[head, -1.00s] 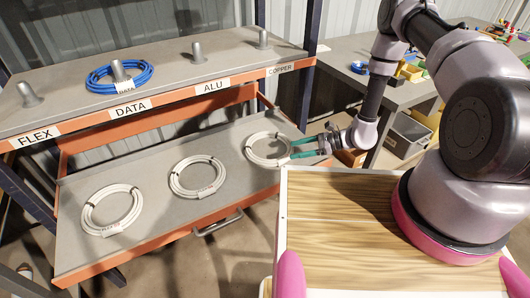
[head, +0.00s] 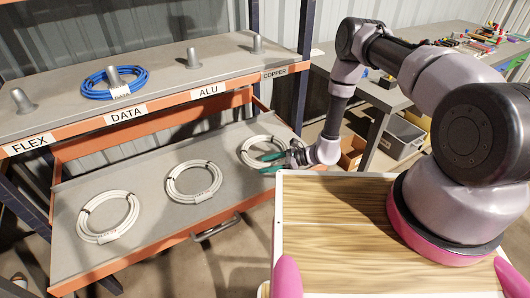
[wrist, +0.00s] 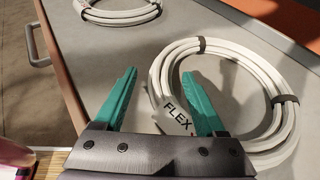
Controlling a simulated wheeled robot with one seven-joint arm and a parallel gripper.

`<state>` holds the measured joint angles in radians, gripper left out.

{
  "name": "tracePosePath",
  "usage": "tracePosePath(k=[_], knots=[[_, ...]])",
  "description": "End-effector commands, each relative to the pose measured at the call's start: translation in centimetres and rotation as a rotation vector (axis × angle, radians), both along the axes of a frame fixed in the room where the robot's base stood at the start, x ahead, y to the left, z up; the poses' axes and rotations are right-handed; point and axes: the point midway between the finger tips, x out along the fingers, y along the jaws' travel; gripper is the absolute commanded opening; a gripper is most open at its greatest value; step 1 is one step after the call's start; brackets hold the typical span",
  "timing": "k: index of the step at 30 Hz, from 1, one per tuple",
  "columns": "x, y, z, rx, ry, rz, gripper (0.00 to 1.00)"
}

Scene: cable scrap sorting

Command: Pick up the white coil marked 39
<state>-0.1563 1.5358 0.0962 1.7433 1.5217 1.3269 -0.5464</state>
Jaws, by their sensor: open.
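Three white coils lie in a row on the grey drawer: left (head: 82,222), middle (head: 172,183) and right (head: 243,150). Each has a tag; I cannot read 39 on any of them. My gripper (head: 267,163) is open with green fingers at the right coil, coming from its right side. In the wrist view the fingers of my gripper (wrist: 159,74) stand apart. The near coil (wrist: 245,51) has a tag (wrist: 178,117) reading FLEX. Its tagged side shows between the fingertips, partly hidden by the right finger. I cannot tell whether the fingers touch it.
A shelf (head: 190,60) above the drawer has pegs and labels FLEX, DATA, ALU and COPPER. A blue coil (head: 97,91) sits around the DATA peg. The drawer handle (head: 215,229) sticks out in front. A bench (head: 400,95) with bins below is at the right.

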Motion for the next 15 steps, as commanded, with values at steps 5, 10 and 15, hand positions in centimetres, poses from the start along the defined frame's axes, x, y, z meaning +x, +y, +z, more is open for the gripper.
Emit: tracePosePath(k=[5, 10, 15], knots=[[0.07, 0.62, -0.29, -0.001, 0.000, 0.000, 0.72], [0.06, 0.60, -0.26, -0.001, 0.000, 0.000, 0.46], [0.02, 0.59, -0.28, -0.001, 0.000, 0.000, 0.00]])
